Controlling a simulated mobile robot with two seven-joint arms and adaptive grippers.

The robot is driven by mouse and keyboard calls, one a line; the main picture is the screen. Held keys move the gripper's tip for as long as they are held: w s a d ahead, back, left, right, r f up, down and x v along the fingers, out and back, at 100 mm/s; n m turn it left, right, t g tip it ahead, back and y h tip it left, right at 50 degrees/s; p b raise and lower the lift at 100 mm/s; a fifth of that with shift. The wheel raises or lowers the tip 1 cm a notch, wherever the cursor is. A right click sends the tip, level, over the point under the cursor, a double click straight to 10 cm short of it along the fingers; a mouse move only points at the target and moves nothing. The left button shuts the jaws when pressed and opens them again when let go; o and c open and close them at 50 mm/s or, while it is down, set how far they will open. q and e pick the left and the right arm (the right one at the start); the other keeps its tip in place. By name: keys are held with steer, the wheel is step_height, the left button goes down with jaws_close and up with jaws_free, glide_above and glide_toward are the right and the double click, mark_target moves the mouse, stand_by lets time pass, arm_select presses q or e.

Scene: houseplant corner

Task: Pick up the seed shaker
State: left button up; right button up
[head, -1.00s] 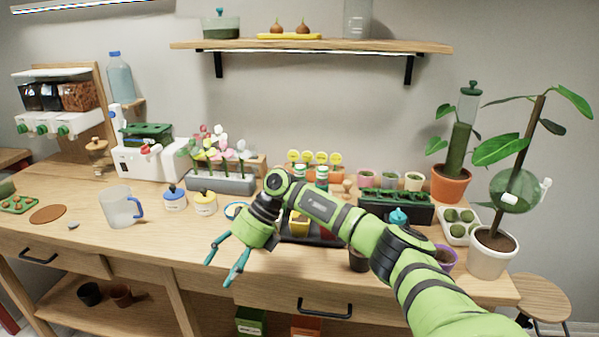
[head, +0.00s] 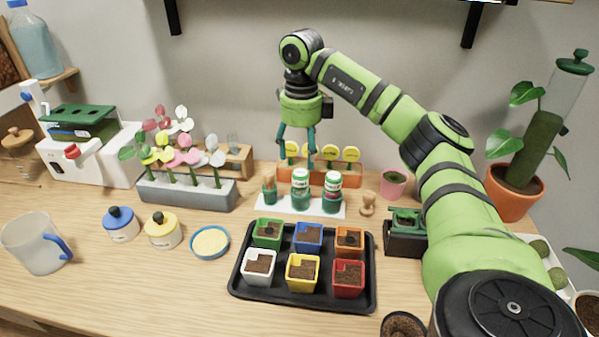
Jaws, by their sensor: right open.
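My left gripper is not in view.
A small green holder (head: 269,189) stands left of the jars and a wooden stamper (head: 368,204) right of them. Behind are yellow round markers in an orange block (head: 347,180). A black tray (head: 240,284) of colored soil pots sits in front. A flower planter (head: 190,192) stands left.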

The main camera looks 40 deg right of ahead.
mark_target(301, 172)
steer(key=shift+s+a+f, duration=0.1)
steer(key=shift+s+f, duration=0.05)
steer(key=shift+f, duration=0.3)
steer(key=shift+s+a+f+p, duration=0.15)
steer(key=shift+s+f+p, duration=0.05)
steer(key=shift+f, duration=0.25)
steer(key=shift+s+a+f+p, duration=0.15)
steer(key=shift+f, duration=0.3)
step_height(301, 172, down, 3)
steer(key=shift+f+p, duration=0.2)
steer(key=shift+p, duration=0.1)
steer(key=shift+f, duration=0.15)
steer(key=shift+a, duration=0.1)
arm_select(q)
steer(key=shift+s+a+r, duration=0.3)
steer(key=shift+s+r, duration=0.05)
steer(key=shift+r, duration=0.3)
arm_select(e)
steer(key=c, duration=1.2)
